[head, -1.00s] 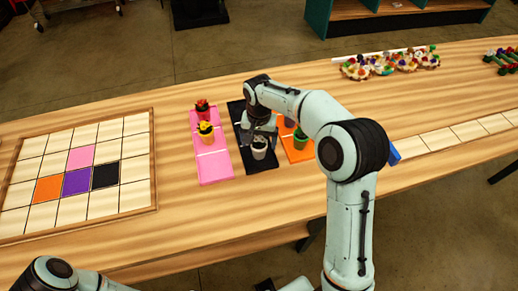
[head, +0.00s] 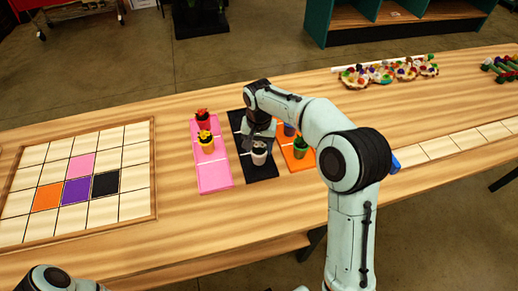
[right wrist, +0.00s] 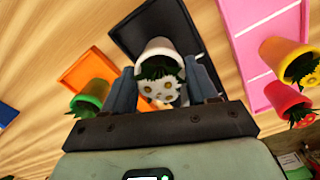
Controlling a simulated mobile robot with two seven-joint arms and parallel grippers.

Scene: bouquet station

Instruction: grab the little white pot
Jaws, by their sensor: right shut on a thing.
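The little white pot (head: 259,156) with white flowers is over the black mat (head: 266,170) in the head view. In the right wrist view the white pot (right wrist: 160,53) sits between the two fingers. My right gripper (right wrist: 163,82) is shut on it. In the head view the right gripper (head: 259,140) reaches down from above and partly hides the pot. I cannot tell whether the pot still touches the mat. Of my left arm only a part shows at the bottom left of the head view; its gripper is out of frame.
A yellow pot (head: 206,144) and a red pot (head: 203,121) stand on the pink mat (head: 214,180) to the left. A green pot (head: 300,147) and a purple pot (head: 289,129) are on the orange mat (head: 296,165) to the right. A tiled board (head: 128,208) lies farther left.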

